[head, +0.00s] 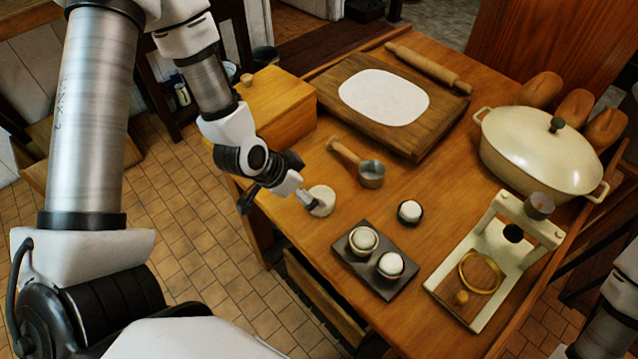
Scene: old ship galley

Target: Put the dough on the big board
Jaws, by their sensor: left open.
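The big board (425,135) is a dark wooden board at the back of the table, with a flat white oval sheet (384,97) on it. A pale round lump that looks like the dough (323,201) sits on the bare table near its left edge. My left gripper (308,199) is open, with its fingertips right at the left side of this lump. They partly cover it, and I cannot tell whether they touch it. Only part of my right arm shows at the lower right edge; its gripper is out of view.
A wooden box (277,105) stands left of the board, a rolling pin (428,68) behind it. A metal scoop (371,174), a small cup (410,211) and a dark tray (372,282) with two filled cups lie nearby. A cream pot (535,150) and a press (480,285) stand right.

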